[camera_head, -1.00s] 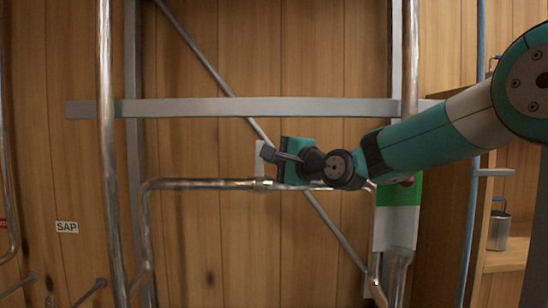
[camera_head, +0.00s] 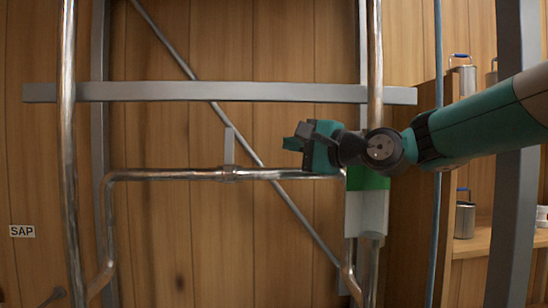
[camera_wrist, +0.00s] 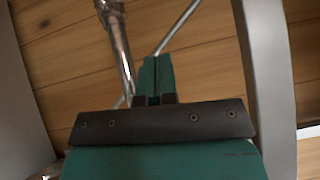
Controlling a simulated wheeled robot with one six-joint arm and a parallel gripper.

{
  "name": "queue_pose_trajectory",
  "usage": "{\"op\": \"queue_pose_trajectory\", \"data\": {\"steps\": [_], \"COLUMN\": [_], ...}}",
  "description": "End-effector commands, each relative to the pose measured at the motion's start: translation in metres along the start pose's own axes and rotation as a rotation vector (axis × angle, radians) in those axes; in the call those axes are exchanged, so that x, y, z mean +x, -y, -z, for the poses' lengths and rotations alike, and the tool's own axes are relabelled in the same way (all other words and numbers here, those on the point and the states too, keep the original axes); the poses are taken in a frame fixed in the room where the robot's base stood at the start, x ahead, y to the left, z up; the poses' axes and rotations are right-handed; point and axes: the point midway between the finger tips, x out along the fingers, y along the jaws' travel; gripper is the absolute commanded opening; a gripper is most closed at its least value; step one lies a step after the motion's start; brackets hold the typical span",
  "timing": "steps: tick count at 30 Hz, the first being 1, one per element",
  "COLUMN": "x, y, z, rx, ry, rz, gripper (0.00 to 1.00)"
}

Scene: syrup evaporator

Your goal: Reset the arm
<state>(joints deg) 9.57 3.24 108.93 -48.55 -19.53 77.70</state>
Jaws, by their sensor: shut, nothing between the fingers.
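My gripper (camera_head: 292,142) is at the middle of the head view, at the end of my teal arm that reaches in from the right. It points left, just above the right part of the horizontal metal pipe (camera_head: 190,174). In the wrist view my gripper (camera_wrist: 157,60) has its two teal fingers together, with nothing between them. The gap between the gripper and the pipe is hard to judge.
A grey crossbar (camera_head: 200,91) and upright pipes, one on the left (camera_head: 67,150), stand before a wooden wall. A green and white sleeve (camera_head: 367,200) is below my wrist. A grey post (camera_head: 515,220) stands at the right. Metal cans (camera_head: 465,218) sit on shelves behind.

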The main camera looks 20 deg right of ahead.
Motion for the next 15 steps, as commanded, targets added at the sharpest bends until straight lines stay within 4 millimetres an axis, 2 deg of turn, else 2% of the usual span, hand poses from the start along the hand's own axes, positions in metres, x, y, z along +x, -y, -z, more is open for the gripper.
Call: {"op": "queue_pose_trajectory", "data": {"steps": [3, 7, 9, 11, 14, 15], "x": [-0.011, -0.013, -0.014, -0.016, -0.027, -0.036], "y": [-0.001, -0.001, -0.009, -0.026, -0.074, -0.097], "z": [0.001, -0.001, -0.008, -0.02, -0.053, -0.07], "rx": [0.0, -0.004, -0.032, -0.088, -0.248, -0.331], "ry": [-0.002, 0.001, 0.01, 0.031, 0.107, 0.158], "rz": [0.0, -0.006, -0.039, -0.1, -0.27, -0.352], "gripper": [0.0, 0.0, 0.0, 0.0, 0.0, 0.0]}}
